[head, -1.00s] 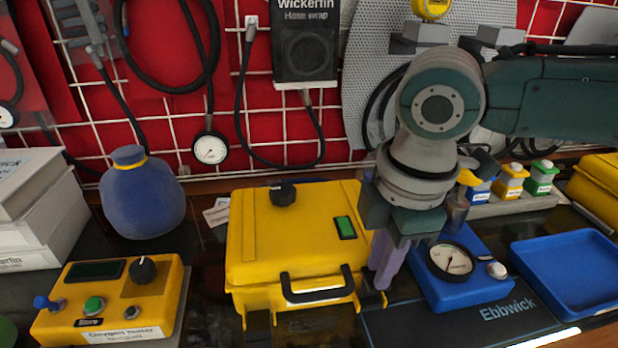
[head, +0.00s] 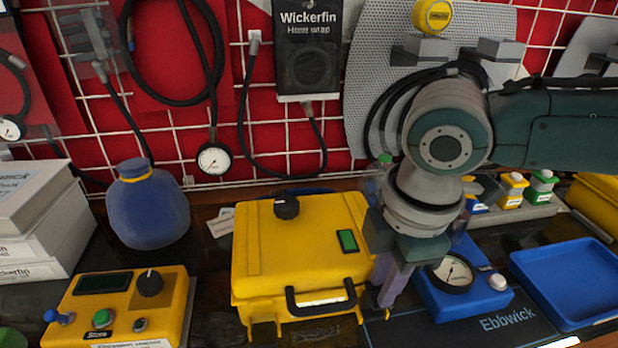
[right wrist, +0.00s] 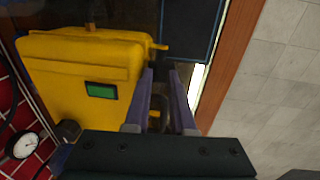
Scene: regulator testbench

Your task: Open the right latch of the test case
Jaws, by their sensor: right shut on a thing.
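The yellow test case (head: 285,252) stands shut in the middle of the bench, its black handle (head: 322,304) at the front. It also shows in the right wrist view (right wrist: 75,60). My right gripper (head: 386,300) reaches down at the case's front right corner. Its purple fingers also show in the right wrist view (right wrist: 166,105), and they are shut on the right latch (right wrist: 154,120), a small yellow piece mostly hidden between them. How far the latch is turned cannot be told. My left gripper is not in view.
A blue gauge unit (head: 470,301) stands just right of my gripper, with a blue tray (head: 570,280) beyond it. A yellow meter box (head: 130,312) and a blue flask (head: 147,212) are at the left. A dark mat (head: 490,325) lies in front.

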